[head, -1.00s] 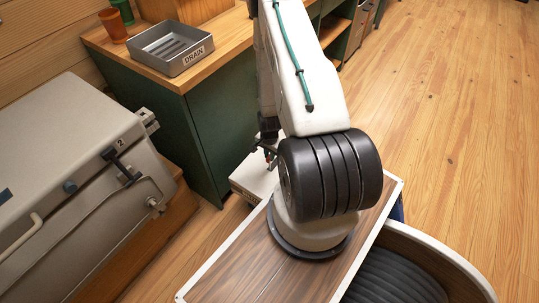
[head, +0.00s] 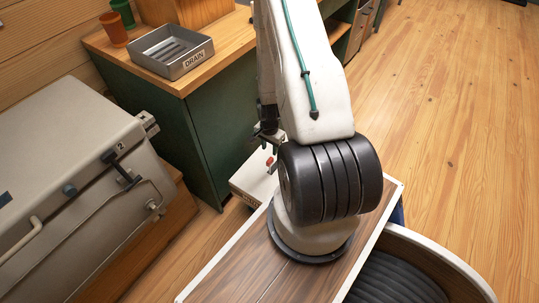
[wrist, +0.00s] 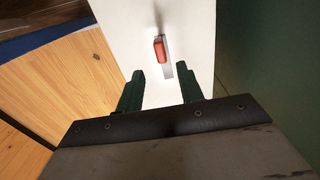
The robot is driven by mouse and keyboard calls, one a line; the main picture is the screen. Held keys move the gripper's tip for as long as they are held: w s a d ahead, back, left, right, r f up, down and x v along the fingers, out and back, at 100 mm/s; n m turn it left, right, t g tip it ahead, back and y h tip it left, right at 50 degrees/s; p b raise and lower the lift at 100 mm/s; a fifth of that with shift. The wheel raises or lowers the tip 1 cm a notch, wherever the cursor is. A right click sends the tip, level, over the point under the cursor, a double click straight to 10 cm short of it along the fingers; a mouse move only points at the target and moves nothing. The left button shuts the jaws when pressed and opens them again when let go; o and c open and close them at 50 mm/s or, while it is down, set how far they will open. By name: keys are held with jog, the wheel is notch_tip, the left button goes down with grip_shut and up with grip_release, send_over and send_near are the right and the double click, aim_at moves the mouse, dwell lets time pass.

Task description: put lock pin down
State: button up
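The lock pin shows in the wrist view as a small red piece (wrist: 159,49) with a thin grey part beside it, on or over the white top of a low box (wrist: 190,25). I cannot tell whether it stands or lies. A red spot, likely the same pin (head: 269,161), shows in the head view beside my arm, above the white box (head: 248,180). My gripper (wrist: 160,72) has two dark green fingers, spread apart with nothing between their tips. The pin is just beyond the tips. In the head view my arm partly hides the gripper and box.
A green cabinet (head: 203,130) stands close beside the box. A grey tray labelled DRAIN (head: 170,50) and orange and green cups sit on its wooden top. A large grey case (head: 70,170) with latches is at left. Open wooden floor (head: 450,120) lies right.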

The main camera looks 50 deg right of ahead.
jog(key=w+a+r+n, duration=0.2)
jog(key=a+r+n, duration=0.15)
jog(key=r, duration=0.75)
jog(key=w+a+r+n, duration=0.15)
jog(key=a+r, duration=0.25)
jog(key=r, duration=0.7)
jog(key=w+a+r+n, duration=0.2)
jog(key=a+r+n, duration=0.15)
jog(key=r, duration=0.85)
jog(key=s+a+r+n+t, duration=0.1)
jog(key=s+a+r+n, duration=0.3)
jog(key=s+a+r, duration=0.5)
jog(key=s+a+r+n, duration=0.4)
jog(key=s+a+r, duration=0.3)
jog(key=s+r, duration=0.2)
jog(key=shift+s+r+n, duration=0.2)
jog(key=shift+s+n, duration=0.15)
jog(key=shift+s, duration=0.6)
